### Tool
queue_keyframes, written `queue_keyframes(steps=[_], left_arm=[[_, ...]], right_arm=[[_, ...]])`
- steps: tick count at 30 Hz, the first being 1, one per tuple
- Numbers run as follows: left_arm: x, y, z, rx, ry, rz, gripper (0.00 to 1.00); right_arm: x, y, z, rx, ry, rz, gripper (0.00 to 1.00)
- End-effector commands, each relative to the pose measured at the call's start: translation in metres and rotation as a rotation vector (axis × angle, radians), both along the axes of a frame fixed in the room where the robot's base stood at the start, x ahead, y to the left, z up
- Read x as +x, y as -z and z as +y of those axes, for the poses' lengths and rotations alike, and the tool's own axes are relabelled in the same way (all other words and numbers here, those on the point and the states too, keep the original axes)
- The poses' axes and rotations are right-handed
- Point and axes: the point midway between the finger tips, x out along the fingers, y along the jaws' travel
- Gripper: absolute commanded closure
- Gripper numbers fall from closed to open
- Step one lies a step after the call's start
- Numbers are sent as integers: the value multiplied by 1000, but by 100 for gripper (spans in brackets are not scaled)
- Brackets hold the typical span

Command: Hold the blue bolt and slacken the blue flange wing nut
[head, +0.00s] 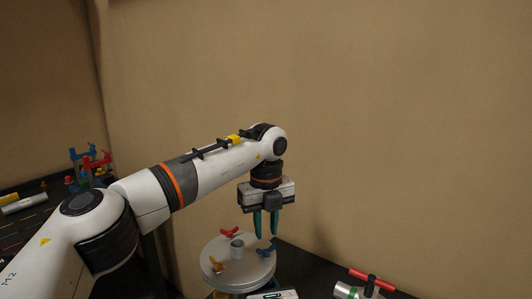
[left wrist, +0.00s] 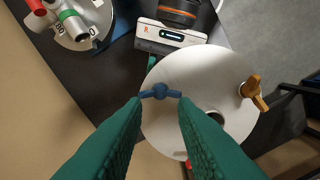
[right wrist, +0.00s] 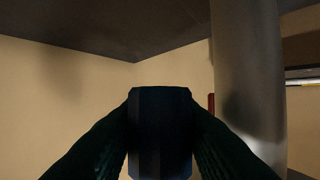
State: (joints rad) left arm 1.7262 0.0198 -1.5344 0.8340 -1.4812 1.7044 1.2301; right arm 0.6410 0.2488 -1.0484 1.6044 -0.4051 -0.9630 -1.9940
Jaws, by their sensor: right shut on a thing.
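The blue flange wing nut (head: 265,250) sits on the right edge of the round grey flange (head: 211,262). In the left wrist view the wing nut (left wrist: 160,91) lies just beyond and between my left fingertips, wings spread sideways. My left gripper (head: 266,237) points down above it, open, with nothing between its fingers; it also shows in the left wrist view (left wrist: 160,102). My right gripper (right wrist: 160,100) is shut on the dark blue bolt (right wrist: 160,135), whose faceted head shows between its fingers. In the left wrist view its body is partly under the flange, hiding the fingertips.
A valve with a red handle (head: 371,280) stands at right. A grey pipe (right wrist: 245,80) rises beside my right gripper.

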Motion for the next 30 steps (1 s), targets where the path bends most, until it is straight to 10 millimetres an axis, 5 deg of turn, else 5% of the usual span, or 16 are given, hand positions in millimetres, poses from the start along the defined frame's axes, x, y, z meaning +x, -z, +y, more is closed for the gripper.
queue_keyframes(steps=[30], left_arm=[[0, 0, 0, -1, 1061, 0, 75]], right_arm=[[0, 0, 0, 0, 0, 0, 90]])
